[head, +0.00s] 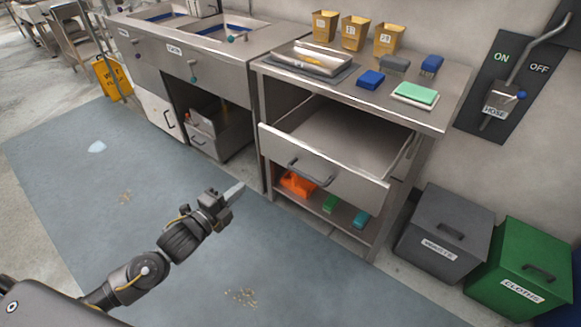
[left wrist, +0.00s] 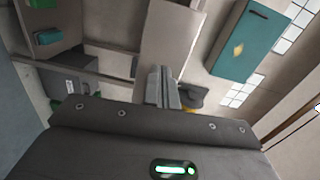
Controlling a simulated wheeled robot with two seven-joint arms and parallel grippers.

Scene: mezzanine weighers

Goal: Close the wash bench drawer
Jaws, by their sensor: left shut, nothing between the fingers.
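The wash bench drawer (head: 318,176) is pulled out of the steel bench (head: 285,73) in the head view. Its steel front has a dark bar handle (head: 310,174), and the part of its inside that shows looks empty. My left gripper (head: 232,191) is over the floor mat, to the left of the drawer front and apart from it. Its fingers are shut with nothing between them; they also show in the left wrist view (left wrist: 163,88). My right gripper is in neither view.
The lower shelf holds an orange item (head: 297,184) and green and teal blocks. A grey waste bin (head: 443,238) and a green cloths bin (head: 520,264) stand right of the bench. The blue-grey mat (head: 120,195) in front is mostly clear.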

